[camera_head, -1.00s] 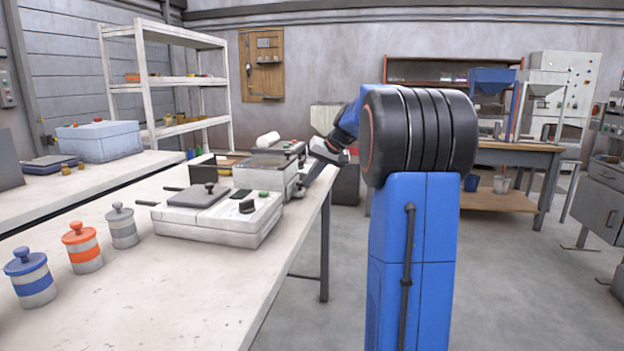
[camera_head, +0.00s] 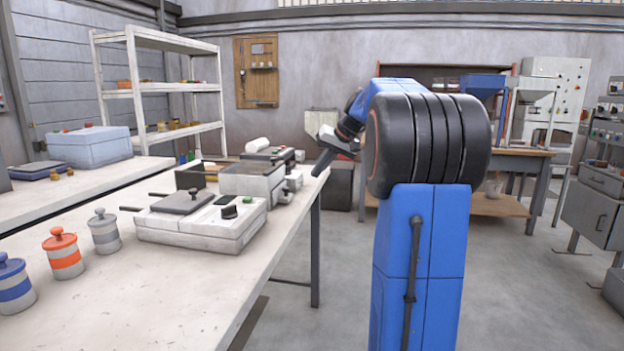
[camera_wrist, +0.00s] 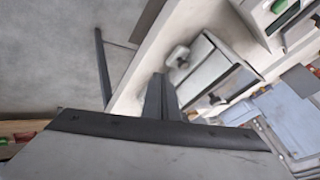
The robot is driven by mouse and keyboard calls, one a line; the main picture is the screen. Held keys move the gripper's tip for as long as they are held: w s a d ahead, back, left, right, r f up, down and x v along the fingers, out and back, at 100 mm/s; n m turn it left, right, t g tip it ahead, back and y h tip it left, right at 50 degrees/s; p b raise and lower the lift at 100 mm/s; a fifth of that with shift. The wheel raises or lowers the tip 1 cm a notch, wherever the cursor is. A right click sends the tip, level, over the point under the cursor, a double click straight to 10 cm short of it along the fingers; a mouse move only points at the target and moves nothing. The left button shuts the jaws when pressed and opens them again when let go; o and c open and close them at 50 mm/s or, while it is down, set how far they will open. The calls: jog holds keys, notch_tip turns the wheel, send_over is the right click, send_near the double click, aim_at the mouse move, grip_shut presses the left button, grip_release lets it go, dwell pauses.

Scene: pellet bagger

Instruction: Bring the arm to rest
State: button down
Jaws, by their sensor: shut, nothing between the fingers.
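My gripper (camera_head: 321,164) shows in the head view at the end of my blue arm, by the right edge of the long white bench (camera_head: 190,290). Its fingers point down and left, close to the bench-top devices, and I see nothing held in it. In the wrist view my gripper's dark fingers (camera_wrist: 162,97) are together, with the bench edge and a device behind them. Whether the fingertips stand over the bench or just beside it is hard to tell. The large black joint and blue column of my arm fill the right middle of the head view.
A white device with a dark lid (camera_head: 200,225) and a grey box device (camera_head: 253,182) stand on the bench. An orange-banded canister (camera_head: 64,254), a grey one (camera_head: 104,232) and a blue one (camera_head: 13,285) stand at left.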

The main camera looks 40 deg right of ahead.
jog(key=shift+v, duration=1.45)
